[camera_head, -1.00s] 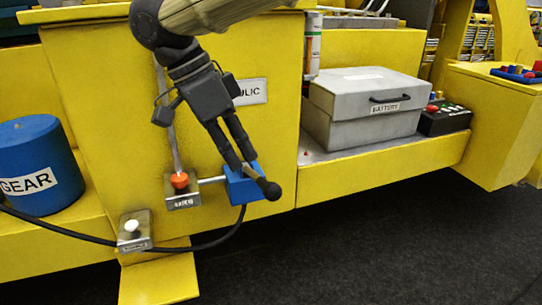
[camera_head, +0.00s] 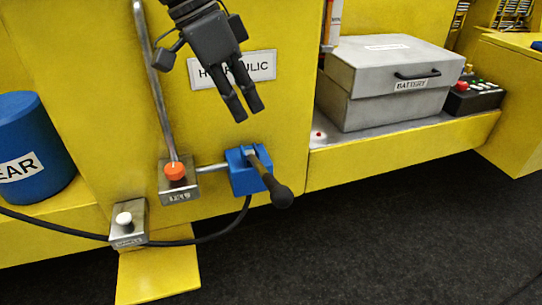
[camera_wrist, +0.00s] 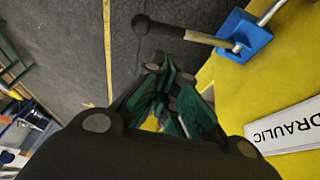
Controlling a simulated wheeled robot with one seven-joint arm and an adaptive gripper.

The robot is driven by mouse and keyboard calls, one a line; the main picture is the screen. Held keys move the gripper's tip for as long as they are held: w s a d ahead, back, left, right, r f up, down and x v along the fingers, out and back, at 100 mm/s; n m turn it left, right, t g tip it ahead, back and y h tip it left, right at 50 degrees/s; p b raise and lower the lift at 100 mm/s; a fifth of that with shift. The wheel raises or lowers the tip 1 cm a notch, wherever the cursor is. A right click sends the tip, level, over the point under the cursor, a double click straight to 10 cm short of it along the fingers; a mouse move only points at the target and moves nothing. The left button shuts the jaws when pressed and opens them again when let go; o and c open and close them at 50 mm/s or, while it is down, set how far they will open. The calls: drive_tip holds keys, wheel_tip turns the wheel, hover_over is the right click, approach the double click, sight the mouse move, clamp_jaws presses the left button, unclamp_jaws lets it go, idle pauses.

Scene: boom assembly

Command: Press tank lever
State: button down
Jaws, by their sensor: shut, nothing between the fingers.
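The lever (camera_head: 268,176) is a dark handle with a rounded black end on a blue block (camera_head: 239,181). It slants down and out to the right from the front of the yellow hydraulic tank (camera_head: 275,118). My gripper (camera_head: 243,108) is shut and empty, pointing down above the lever and apart from it, in front of the HYDRAULIC label (camera_head: 265,66). In the wrist view the lever (camera_wrist: 180,33) and blue block (camera_wrist: 242,38) show beyond the fingertips (camera_wrist: 170,78). The lever's pivot is partly visible.
A metal box with an orange button (camera_head: 174,172) and a box with a white button (camera_head: 124,220) are left of the lever. A black cable (camera_head: 205,238) hangs below. A grey battery box (camera_head: 385,85) stands right. The floor in front is clear.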

wheel_tip(320, 180, down, 3)
drive_tip(key=w+d, duration=0.1)
drive_tip(key=w, duration=0.2)
drive_tip(key=p, duration=0.4)
approach(274, 179)
drive_tip(key=d+f, duration=0.1)
drive_tip(key=f, duration=0.1)
drive_tip(key=d+f, duration=0.2)
drive_tip(key=shift+d+f, duration=0.25)
drive_tip(key=shift+w+d+f, duration=0.1)
drive_tip(key=shift+w+f, duration=0.05)
drive_tip(key=shift+f, duration=0.35)
